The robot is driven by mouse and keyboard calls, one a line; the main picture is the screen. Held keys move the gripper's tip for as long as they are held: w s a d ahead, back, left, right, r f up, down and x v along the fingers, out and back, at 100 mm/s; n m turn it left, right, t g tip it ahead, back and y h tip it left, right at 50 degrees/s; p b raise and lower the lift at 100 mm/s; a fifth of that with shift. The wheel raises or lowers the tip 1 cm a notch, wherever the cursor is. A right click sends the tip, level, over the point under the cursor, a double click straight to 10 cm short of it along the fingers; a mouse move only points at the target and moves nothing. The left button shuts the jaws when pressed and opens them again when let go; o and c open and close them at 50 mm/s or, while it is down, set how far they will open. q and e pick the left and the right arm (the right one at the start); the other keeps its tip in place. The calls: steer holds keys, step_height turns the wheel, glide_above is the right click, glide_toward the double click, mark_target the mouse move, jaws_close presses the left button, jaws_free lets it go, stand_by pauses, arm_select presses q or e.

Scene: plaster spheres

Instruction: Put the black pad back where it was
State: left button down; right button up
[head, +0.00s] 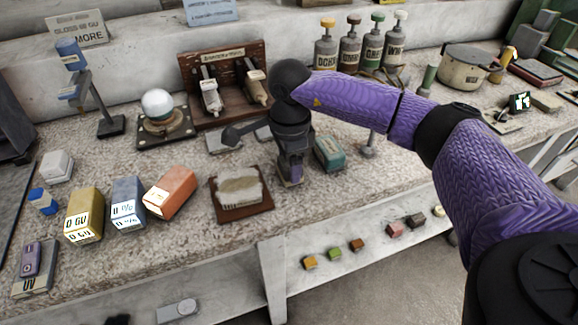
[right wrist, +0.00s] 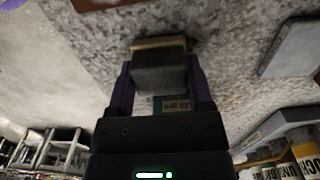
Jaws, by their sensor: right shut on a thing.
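In the right wrist view, the black pad (right wrist: 160,72), a dark block with a tan edge, sits between the two fingers of my right gripper (right wrist: 160,88). The gripper is shut on it, above the speckled worktop. In the head view, my right gripper (head: 290,178) points down between the brown tray with a pale block (head: 240,207) and the teal box (head: 330,152). The pad is hard to make out there. I cannot tell whether it touches the worktop. My left gripper is in neither view.
Yellow (head: 84,215), blue (head: 128,203) and orange (head: 170,192) boxes stand to the left. Grey slabs (head: 224,141) lie behind the gripper, before a wooden switch board (head: 222,78). Several bottles (head: 348,50) stand at the back. Small blocks (head: 357,244) lie on the lower shelf.

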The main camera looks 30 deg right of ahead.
steer(key=o, duration=0.9)
steer(key=shift+f, duration=0.15)
steer(key=o, duration=0.4)
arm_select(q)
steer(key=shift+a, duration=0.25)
arm_select(e)
steer(key=shift+o, duration=0.2)
steer(key=shift+r, duration=0.35)
arm_select(q)
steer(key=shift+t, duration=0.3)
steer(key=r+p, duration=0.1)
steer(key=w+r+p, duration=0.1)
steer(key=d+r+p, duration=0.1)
steer(key=p, duration=0.1)
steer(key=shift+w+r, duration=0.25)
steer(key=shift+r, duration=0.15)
arm_select(e)
step_height(320, 180, up, 12)
steer(key=shift+f, duration=0.15)
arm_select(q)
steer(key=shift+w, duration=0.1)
